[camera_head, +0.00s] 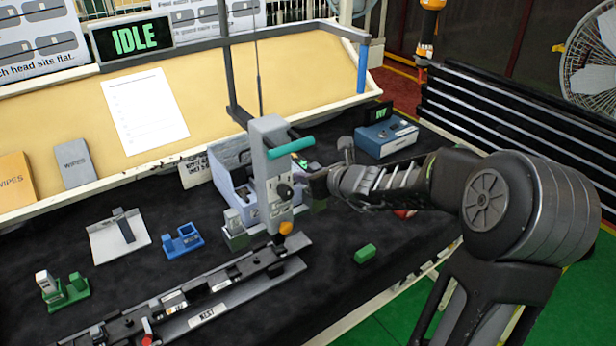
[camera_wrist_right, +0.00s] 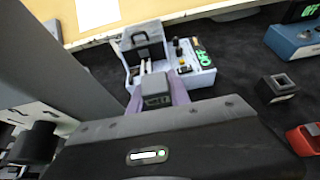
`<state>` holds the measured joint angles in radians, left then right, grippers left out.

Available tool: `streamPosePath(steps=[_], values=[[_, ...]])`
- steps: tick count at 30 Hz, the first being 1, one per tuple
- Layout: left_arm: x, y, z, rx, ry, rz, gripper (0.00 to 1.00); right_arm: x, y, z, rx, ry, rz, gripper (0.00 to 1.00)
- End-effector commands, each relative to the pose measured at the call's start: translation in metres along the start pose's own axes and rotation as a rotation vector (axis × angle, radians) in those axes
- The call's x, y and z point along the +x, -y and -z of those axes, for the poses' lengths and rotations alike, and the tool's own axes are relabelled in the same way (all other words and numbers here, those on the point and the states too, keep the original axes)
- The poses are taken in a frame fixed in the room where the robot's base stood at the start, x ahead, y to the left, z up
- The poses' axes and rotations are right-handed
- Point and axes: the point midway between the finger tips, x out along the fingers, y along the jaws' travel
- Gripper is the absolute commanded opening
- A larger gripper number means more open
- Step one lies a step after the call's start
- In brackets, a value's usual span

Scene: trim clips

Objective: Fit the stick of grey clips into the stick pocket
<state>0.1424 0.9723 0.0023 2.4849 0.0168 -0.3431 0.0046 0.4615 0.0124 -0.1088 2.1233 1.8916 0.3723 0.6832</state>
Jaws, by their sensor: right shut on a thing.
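My right gripper (camera_head: 312,184) reaches in from the right, behind the grey press column in the head view, which partly hides its tips. In the right wrist view its two pale lilac fingers (camera_wrist_right: 157,100) are shut on a grey block, seen end-on, that I take for the stick of grey clips (camera_wrist_right: 157,84). Beyond it stands a pale machine (camera_wrist_right: 200,78) with a dark grey handled box on top and a green-lit display. A dark square block with an opening (camera_wrist_right: 277,86) stands to the right. I cannot tell which opening is the stick pocket. My left gripper is not in view.
The grey press column (camera_head: 271,165) with a teal handle stands close to my right gripper. A long rail labelled NEST (camera_head: 215,312) runs along the front. A green block (camera_head: 365,252), blue holder (camera_head: 183,241) and blue box (camera_head: 386,138) are on the black mat.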

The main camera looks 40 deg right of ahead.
Motion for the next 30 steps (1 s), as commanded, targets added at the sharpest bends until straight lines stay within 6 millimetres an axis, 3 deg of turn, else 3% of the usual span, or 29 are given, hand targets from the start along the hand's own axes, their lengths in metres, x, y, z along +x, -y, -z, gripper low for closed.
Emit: streamPosePath(steps=[9,10,17,30], values=[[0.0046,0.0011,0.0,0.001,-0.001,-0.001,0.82,0.0017,0.0,0.0032,0.0,0.001,0.0,0.0],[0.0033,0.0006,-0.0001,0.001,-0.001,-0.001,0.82,0.0011,0.0,0.002,0.0,0.001,0.0,0.25],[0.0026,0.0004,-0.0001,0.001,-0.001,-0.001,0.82,0.0008,0.0,0.0014,0.001,0.001,0.0,0.43],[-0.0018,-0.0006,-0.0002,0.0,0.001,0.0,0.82,-0.0051,0.0004,-0.0023,0.0,0.001,0.001,0.45]])
